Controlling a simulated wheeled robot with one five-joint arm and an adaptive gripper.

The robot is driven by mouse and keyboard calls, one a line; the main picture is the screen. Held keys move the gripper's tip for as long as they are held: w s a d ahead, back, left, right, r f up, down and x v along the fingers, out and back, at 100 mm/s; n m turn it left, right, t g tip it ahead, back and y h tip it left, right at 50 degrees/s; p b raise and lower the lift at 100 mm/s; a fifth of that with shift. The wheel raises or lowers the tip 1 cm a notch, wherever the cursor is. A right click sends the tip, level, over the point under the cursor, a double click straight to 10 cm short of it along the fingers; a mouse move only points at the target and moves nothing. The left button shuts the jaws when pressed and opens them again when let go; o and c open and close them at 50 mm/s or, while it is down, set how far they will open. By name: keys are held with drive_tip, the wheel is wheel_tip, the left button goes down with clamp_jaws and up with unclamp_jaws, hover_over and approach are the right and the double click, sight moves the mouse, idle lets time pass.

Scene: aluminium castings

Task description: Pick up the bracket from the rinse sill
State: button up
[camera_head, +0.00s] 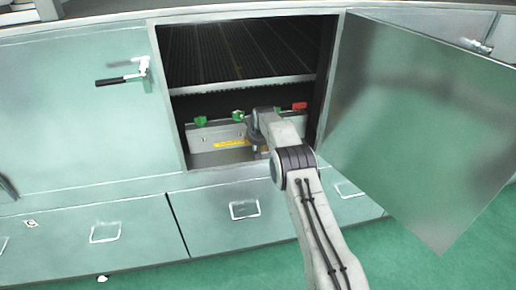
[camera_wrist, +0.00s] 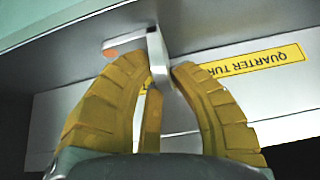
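The bracket (camera_wrist: 157,52) is a small pale metal piece with a flat arm, a leg angled toward me and an orange spot at its left end. In the wrist view it lies ahead of my gripper (camera_wrist: 160,66), with its leg between the yellow fingertips. The fingers are spread, and gaps seem to show beside the leg. In the head view my gripper (camera_head: 257,140) reaches into the open cabinet, over the grey sill (camera_head: 205,140). The bracket cannot be made out there, as my arm covers that spot.
A yellow label (camera_wrist: 255,62) is on the panel behind the bracket. Green knobs (camera_head: 201,121) and a red part (camera_head: 300,106) line the sill's back. A rack (camera_head: 240,85) hangs above. The open door (camera_head: 425,120) stands to the right of my arm.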

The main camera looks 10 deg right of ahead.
clamp_jaws()
drive_tip(key=shift+r, duration=0.15)
drive_tip(key=shift+r, duration=0.55)
wheel_tip(320, 180, up, 17)
drive_tip(key=p, duration=0.8)
drive_tip(key=shift+f+p, duration=0.2)
drive_tip(key=shift+p, duration=0.15)
